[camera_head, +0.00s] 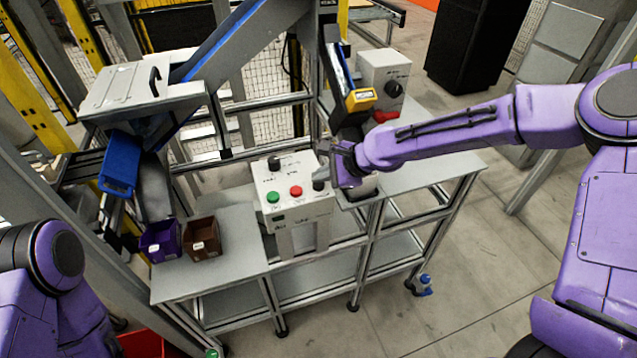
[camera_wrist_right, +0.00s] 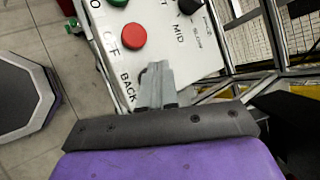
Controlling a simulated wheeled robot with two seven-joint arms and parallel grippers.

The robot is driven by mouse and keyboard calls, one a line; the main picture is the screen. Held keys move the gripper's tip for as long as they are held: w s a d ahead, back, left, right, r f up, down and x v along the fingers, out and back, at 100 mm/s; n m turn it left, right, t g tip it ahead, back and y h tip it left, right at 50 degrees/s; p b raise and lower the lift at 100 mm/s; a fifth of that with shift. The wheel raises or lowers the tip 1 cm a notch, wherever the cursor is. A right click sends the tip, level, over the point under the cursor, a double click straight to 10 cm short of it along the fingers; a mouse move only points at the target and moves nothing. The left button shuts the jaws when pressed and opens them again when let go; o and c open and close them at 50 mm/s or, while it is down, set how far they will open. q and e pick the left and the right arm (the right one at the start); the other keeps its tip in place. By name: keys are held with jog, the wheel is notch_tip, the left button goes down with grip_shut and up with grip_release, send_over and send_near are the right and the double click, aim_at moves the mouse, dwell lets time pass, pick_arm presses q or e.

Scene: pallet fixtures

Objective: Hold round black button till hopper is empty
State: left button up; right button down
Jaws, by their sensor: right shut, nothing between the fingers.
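A white control box (camera_head: 296,207) stands on the grey table. Its sloped panel carries a green button (camera_head: 273,197), a red button (camera_head: 296,191) and a black knob (camera_head: 274,163). My right gripper (camera_head: 323,182) is shut and empty, its fingertips at the panel's right side. In the wrist view, the shut fingers (camera_wrist_right: 156,80) lie over the panel beside the "BACK" label, below the red button (camera_wrist_right: 132,36). The round black button is not clearly visible; the fingers may cover it. I cannot tell whether they touch or press anything. My left gripper is out of view.
A grey lidded unit (camera_head: 142,88) with an inclined conveyor (camera_head: 235,40) stands at left; its contents are hidden. A blue bin (camera_head: 120,165) hangs below. Purple (camera_head: 160,240) and brown (camera_head: 202,238) bins sit on the table. A second control box (camera_head: 384,73) stands behind my right arm.

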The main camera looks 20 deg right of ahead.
aim_at(322, 186)
jog(key=shift+f, duration=0.45)
dwell(1.6)
dwell(4.4)
jog(key=shift+r+p, duration=0.9)
jog(key=shift+p, duration=0.1)
notch_tip(322, 186, up, 5)
jog(key=p, duration=0.5)
jog(key=shift+r+p, duration=0.1)
jog(key=shift+p, duration=0.25)
